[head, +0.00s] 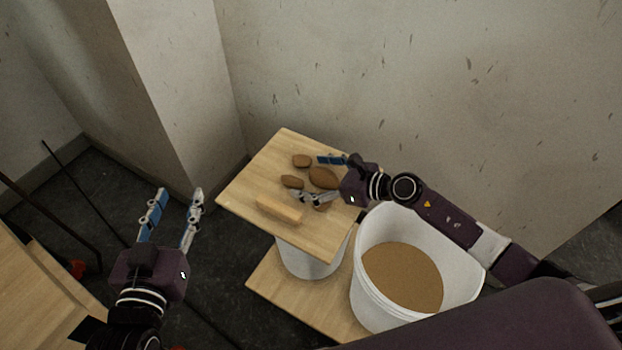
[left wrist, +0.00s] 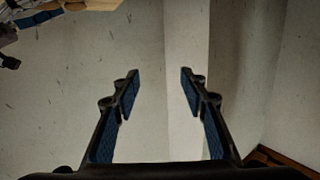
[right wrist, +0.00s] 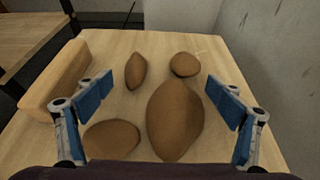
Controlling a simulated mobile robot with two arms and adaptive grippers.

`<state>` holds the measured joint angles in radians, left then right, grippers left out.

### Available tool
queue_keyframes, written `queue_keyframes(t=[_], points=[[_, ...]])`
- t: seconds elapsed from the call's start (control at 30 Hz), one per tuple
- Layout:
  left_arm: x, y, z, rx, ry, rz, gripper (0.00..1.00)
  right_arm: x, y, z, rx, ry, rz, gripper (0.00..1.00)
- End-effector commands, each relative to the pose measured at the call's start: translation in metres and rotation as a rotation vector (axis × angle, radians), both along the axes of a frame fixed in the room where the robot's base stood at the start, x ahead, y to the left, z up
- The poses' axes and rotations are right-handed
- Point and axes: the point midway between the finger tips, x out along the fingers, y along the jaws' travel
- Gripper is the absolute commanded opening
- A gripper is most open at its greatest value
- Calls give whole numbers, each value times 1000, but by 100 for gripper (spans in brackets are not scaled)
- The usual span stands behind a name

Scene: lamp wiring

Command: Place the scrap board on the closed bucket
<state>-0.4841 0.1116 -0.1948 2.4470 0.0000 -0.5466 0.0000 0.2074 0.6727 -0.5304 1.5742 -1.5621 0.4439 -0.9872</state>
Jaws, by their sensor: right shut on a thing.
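A light wooden board (head: 262,165) lies on top of a white bucket (head: 305,263) in the head view and covers its top, so any lid is hidden. Several brown lumps lie on the board, with a pale wooden block (head: 280,209) near its front left edge. My right gripper (head: 311,179) is low over the board. Its fingers are either side of the large brown lump (right wrist: 175,118) and shut on it, though the contact is not clear to see. My left gripper (head: 178,196) is open and empty, left of the board. It also shows open in the left wrist view (left wrist: 160,80).
An open white bucket (head: 370,301) with brown, grainy contents stands right of the board. A lower wooden surface (head: 275,286) lies beneath both buckets. Walls rise behind, with a corner (head: 185,110) at the left. A wooden table (head: 35,305) is at the lower left.

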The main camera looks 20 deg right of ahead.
Motion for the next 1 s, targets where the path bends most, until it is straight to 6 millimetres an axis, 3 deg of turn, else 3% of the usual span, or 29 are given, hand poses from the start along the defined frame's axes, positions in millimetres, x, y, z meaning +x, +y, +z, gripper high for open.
queue_keyframes(t=[0.2, 0.83, 0.87, 1.0], points=[[4, -4, 20, -23, -88, -6, 40, 1, 0, -4, 4, -5, -2, 43], [5, -5, 30, -34, -133, -8, 40, 2, 0, -6, 4, -5, -2, 43], [5, -6, 31, -35, -134, -9, 40, 0, 0, -8, 0, -1, -1, 90], [5, -6, 30, -35, -134, -9, 40, 0, 0, -8, 0, -1, -1, 100]])
